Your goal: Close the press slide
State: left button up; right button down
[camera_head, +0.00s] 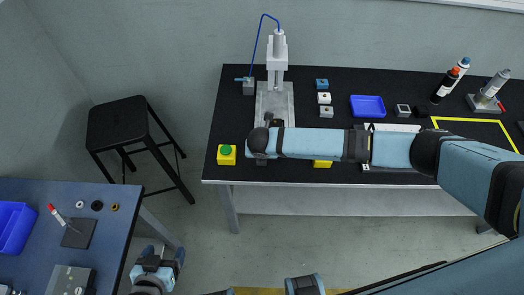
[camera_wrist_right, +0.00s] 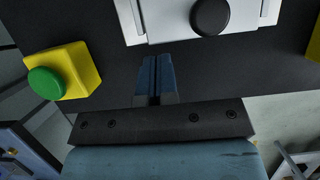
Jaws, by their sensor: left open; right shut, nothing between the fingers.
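The press (camera_head: 278,55) stands at the back of the black workbench, its silver base plate (camera_head: 274,100) reaching toward the front. In the right wrist view, a pale metal slide (camera_wrist_right: 165,22) with a round black knob (camera_wrist_right: 210,16) lies just beyond my fingers. My right gripper (camera_wrist_right: 154,62) is shut and empty, its fingertips in front of the slide's near edge; I cannot tell if they touch. My left gripper (camera_head: 158,256) is open, low beside the blue table, away from the press.
A yellow box with a green button (camera_head: 227,152) sits left of my right gripper; it also shows in the right wrist view (camera_wrist_right: 60,72). Another yellow box (camera_head: 322,164) is to the right. Small blocks (camera_head: 323,98) and a blue tray (camera_head: 368,106) stand right of the press.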

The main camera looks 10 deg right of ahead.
aim_at(264, 122)
jog(key=shift+w+d, duration=0.1)
jog(key=shift+w, duration=0.2)
jog(key=w+d+b, duration=0.1)
jog(key=w, duration=0.3)
jog(key=w+d+b, duration=0.1)
jog(key=w, duration=0.3)
jog(key=w+d+b, duration=0.1)
jog(key=w+b, duration=0.1)
jog(key=w, duration=0.2)
jog(key=shift+w+d+f, duration=0.1)
jog(key=shift+w+d, duration=0.2)
jog(key=shift+w, duration=0.1)
jog(key=shift+w+d, duration=0.1)
jog(key=shift+w, duration=0.05)
